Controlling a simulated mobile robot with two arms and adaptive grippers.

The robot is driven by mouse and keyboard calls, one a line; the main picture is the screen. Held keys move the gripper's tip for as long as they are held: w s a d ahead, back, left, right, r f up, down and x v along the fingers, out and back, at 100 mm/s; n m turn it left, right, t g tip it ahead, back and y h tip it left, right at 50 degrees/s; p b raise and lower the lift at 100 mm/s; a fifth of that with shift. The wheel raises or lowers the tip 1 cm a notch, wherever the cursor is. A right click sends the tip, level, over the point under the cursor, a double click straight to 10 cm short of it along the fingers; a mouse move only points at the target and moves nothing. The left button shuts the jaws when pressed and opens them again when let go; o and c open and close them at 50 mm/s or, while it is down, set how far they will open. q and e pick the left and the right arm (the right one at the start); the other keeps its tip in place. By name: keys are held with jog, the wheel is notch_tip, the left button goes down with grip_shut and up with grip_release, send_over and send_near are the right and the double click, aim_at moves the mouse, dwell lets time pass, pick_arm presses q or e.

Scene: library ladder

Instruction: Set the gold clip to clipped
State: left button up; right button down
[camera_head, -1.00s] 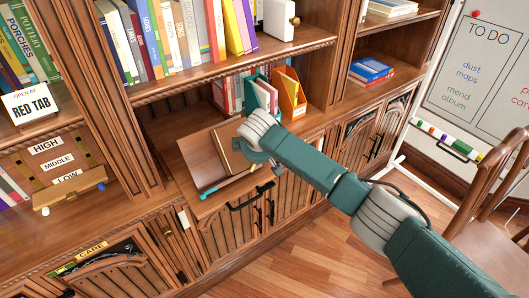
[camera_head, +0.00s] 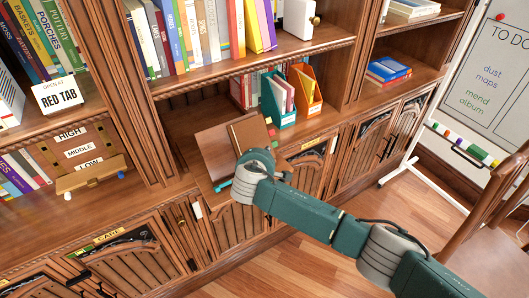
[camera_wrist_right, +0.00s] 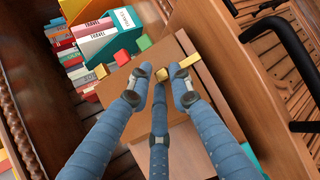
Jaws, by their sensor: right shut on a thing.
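The gold clip (camera_wrist_right: 162,74) is a small gold piece on the face of a brown book or board, between my right fingertips in the wrist view. A yellow strip (camera_wrist_right: 189,63) lies beside it, partly behind the right-hand finger. My right gripper (camera_wrist_right: 160,80) has its fingers close around the gold piece, shut on it. My left gripper is not in view.
Red, green and yellow small blocks (camera_wrist_right: 122,57) lie near the fingers in the wrist view. Teal and orange file holders (camera_head: 279,102) stand on the shelf behind. A black handle (camera_wrist_right: 263,27) sticks out at the right of the wrist view. A chair (camera_head: 490,215) stands at the right.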

jog(key=shift+s+d+f+n, duration=0.15)
jog(key=shift+s+f+n, duration=0.1)
jog(key=shift+f+n, duration=0.35)
jog(key=c, duration=1.7)
grip_release()
jog(key=shift+r, duration=0.1)
jog(key=shift+s+a+r, duration=0.2)
jog(key=shift+s, duration=0.05)
jog(key=shift+t, duration=0.3)
jog(key=v, duration=0.7)
jog(key=shift+d+r, duration=0.15)
jog(key=shift+r, duration=0.2)
